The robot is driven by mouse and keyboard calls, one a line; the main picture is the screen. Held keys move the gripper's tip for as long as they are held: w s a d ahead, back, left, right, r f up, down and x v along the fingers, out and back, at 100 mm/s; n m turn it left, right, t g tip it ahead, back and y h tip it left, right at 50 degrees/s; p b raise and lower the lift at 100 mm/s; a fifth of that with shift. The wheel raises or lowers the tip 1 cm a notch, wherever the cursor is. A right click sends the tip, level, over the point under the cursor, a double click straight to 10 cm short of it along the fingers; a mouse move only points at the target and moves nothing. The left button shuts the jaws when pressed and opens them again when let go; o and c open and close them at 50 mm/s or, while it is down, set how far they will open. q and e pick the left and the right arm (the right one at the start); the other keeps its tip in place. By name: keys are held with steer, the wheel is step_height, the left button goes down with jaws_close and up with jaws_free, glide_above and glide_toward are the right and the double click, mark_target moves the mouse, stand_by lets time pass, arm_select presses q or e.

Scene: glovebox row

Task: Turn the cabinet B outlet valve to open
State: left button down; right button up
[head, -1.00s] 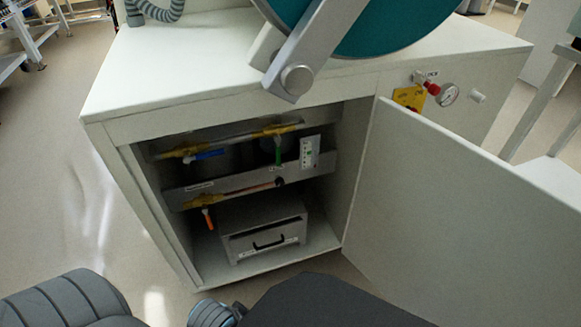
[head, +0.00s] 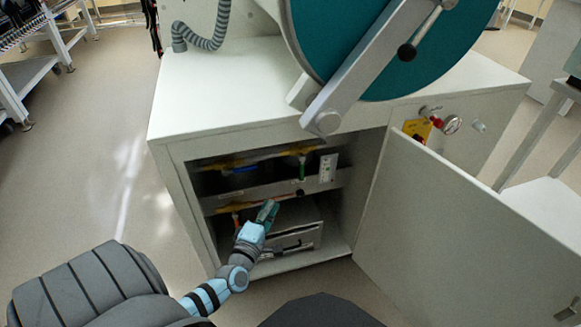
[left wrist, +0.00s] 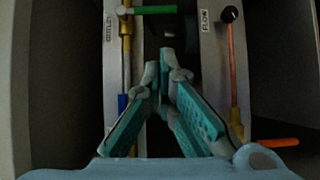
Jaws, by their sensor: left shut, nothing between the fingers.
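Inside the open cabinet (head: 166,190), an upper brass pipe carries a green lever (head: 302,168) and a blue lever (head: 240,169). The green lever (left wrist: 155,9) stands crosswise to its pipe, and the blue lever (left wrist: 122,104) lies along it. A label (left wrist: 108,27) beside the green lever seems to read OUTLET. A lower pipe has a black knob (left wrist: 229,14) and an orange lever (left wrist: 278,142), also crosswise. My left gripper (head: 270,209) is shut and empty at the cabinet opening; its fingertips (left wrist: 165,52) point between the two pipes, apart from the levers. My right gripper is not in view.
The cabinet door (head: 450,230) stands open to the right. A grey drawer box (head: 305,240) sits on the cabinet floor, partly behind my left gripper. A teal disc (head: 390,40) on a grey arm is above the worktop.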

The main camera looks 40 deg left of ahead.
mark_target(302, 168)
arm_select(q)
steer(key=d+b+x, duration=0.1)
steer(key=b+x, duration=0.4)
steer(key=x, duration=0.8)
steer(key=shift+w+d+n+y, duration=0.25)
steer(key=shift+d+n+y, duration=0.05)
steer(key=shift+y, duration=0.1)
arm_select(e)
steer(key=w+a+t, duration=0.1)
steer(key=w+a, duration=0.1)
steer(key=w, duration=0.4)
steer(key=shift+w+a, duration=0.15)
arm_select(q)
steer(key=shift+r, duration=0.1)
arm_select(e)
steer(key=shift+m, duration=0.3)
